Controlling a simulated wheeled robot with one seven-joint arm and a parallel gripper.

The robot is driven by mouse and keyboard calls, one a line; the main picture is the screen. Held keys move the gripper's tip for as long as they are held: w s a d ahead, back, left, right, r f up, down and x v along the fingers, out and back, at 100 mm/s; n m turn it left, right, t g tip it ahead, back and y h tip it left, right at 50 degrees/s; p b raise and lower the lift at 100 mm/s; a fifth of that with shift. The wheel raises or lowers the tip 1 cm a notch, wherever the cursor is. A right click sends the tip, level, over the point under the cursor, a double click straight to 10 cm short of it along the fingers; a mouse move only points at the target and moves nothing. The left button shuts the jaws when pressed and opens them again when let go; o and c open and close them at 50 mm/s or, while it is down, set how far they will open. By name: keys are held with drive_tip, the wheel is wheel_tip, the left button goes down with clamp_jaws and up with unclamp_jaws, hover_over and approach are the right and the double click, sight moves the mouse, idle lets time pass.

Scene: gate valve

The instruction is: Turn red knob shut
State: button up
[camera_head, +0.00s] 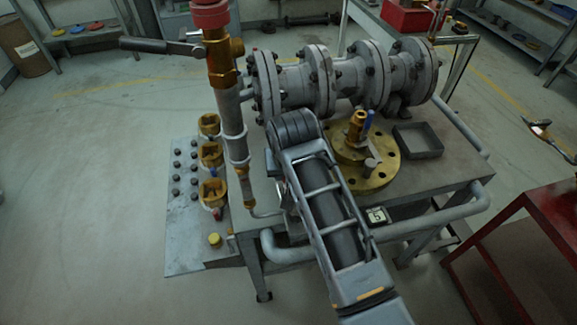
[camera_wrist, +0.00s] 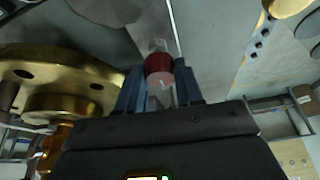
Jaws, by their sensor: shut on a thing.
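The red knob (camera_wrist: 158,68) shows in the wrist view as a small red cylinder with a pale end face, joined to a metal stem (camera_wrist: 158,45). My gripper (camera_wrist: 159,84) has its two blue fingers on either side of the knob, shut on it. In the head view my own arm covers the knob and most of the gripper, so the contact is hidden there. How far the knob is turned cannot be told.
A brass flange (camera_head: 388,172) with an upright fitting stands close beside my arm. Grey flanged pipework (camera_head: 345,85) runs behind. A tall pipe with a red top (camera_head: 210,16) and several brass cups (camera_head: 211,155) are left.

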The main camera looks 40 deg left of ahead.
drive_tip(key=shift+r+m, duration=0.1)
drive_tip(key=shift+m, duration=0.2)
idle(0.4)
drive_tip(key=o, duration=1)
drive_tip(key=shift+o, duration=0.2)
drive_tip(key=v, duration=0.7)
drive_tip(key=shift+s+r, duration=0.2)
drive_tip(key=shift+r, duration=0.1)
